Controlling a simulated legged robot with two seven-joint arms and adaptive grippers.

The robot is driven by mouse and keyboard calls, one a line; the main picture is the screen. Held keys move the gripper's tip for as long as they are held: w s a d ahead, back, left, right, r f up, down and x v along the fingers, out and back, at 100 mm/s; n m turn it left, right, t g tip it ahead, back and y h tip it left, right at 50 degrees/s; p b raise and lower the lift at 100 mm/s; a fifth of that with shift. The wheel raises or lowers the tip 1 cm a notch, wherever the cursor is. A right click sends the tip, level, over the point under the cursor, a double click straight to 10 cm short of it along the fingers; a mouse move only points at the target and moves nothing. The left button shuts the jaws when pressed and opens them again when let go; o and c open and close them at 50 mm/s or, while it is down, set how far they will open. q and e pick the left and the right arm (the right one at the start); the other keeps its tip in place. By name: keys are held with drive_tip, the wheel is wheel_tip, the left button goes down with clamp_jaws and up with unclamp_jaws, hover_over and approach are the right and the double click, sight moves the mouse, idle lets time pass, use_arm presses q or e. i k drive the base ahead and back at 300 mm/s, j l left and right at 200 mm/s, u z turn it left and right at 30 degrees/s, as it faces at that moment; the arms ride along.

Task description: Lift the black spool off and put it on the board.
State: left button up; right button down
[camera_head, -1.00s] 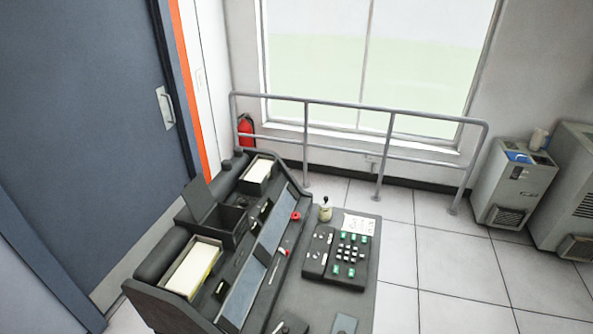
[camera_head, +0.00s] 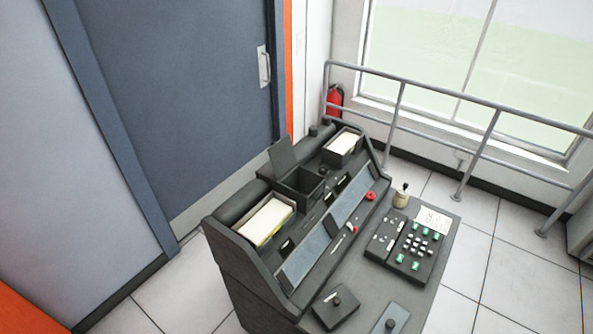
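A dark console (camera_head: 225,265) stands in the middle of the view. Near its front edge a small round black piece (camera_head: 337,299), perhaps the black spool, sits upright on a black square base (camera_head: 332,314). To its right a similar dark piece (camera_head: 390,325) sits on a grey plate (camera_head: 398,312), which may be the board. I cannot tell for sure which piece is the spool. Neither of my grippers is in view.
The console also carries card trays (camera_head: 264,222), an open black bin (camera_head: 299,187), a keypad with green keys (camera_head: 412,246), a small bottle (camera_head: 401,197) and a paper sheet (camera_head: 433,220). A grey railing (camera_head: 460,105) stands behind. Tiled floor (camera_head: 165,300) lies clear at left.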

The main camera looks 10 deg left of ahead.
sight(324, 172)
drive_tip(key=j+u, duration=0.25)
drive_tip(key=u, duration=0.7)
drive_tip(key=i+j+u, duration=0.1)
drive_tip(key=u, duration=0.8)
drive_tip(key=i+j+u, duration=0.1)
drive_tip(key=i+u, duration=0.2)
drive_tip(key=i+z, duration=0.25)
drive_tip(key=i, duration=0.25)
drive_tip(key=i+z, duration=0.25)
drive_tip(key=i, duration=0.3)
drive_tip(key=i+z, duration=0.3)
drive_tip(key=i, duration=0.15)
drive_tip(key=i+j+z, duration=0.1)
drive_tip(key=i+z, duration=0.2)
drive_tip(key=i, duration=0.15)
drive_tip(key=i+j+z, duration=0.15)
drive_tip(key=i+z, duration=0.15)
drive_tip(key=i+l+z, duration=0.15)
drive_tip(key=i+z, duration=0.55)
drive_tip(key=z, duration=0.2)
drive_tip(key=i+z, duration=0.85)
drive_tip(key=z, duration=0.2)
